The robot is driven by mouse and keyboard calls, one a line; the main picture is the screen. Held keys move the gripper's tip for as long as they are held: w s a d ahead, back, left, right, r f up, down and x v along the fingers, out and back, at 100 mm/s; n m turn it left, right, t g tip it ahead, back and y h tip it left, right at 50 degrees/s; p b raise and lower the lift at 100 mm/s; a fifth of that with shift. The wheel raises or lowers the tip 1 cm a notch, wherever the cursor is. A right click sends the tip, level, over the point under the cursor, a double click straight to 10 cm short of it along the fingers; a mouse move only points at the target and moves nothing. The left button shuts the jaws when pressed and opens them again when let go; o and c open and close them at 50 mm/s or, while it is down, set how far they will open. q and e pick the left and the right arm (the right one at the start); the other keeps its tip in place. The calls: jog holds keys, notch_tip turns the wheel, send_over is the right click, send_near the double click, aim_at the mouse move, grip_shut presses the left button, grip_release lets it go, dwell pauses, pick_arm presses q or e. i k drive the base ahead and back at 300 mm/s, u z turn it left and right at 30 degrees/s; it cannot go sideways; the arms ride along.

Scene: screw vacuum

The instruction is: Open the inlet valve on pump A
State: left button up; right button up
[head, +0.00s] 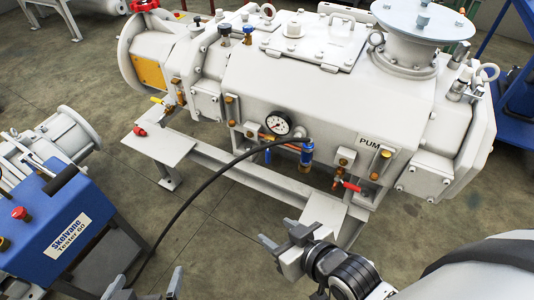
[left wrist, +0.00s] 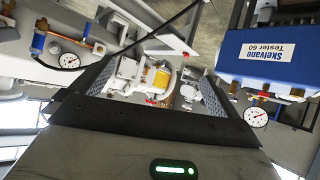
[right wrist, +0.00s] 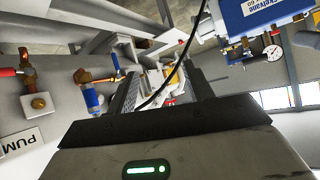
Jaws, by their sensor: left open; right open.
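The white pump (head: 310,85) stands across the head view, its plate reading "PUM" (head: 370,143) with the last letter not legible. Along its front are a red-handled valve (head: 351,186), a blue-bodied fitting (head: 307,153), a dial gauge (head: 278,123) and a yellow-handled valve (head: 158,100). I cannot tell which is the inlet valve. The red handle (right wrist: 8,72) and blue fitting (right wrist: 91,98) also show in the right wrist view. My left gripper (head: 145,283) is open and empty at the bottom edge. My right gripper (head: 283,245) is open and empty, below and in front of the pump, apart from it.
A blue "Skelvane Tester 60" box (head: 65,220) stands at the left on a stand. A black hose (head: 205,178) runs from the pump front down toward the bottom left. The white pump frame (head: 255,178) juts forward below the pump. Concrete floor (head: 215,240) is open between them.

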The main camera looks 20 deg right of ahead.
aim_at(268, 152)
jog(key=u, duration=1.4)
jog(key=i, duration=0.55)
jog(key=z, duration=2.95)
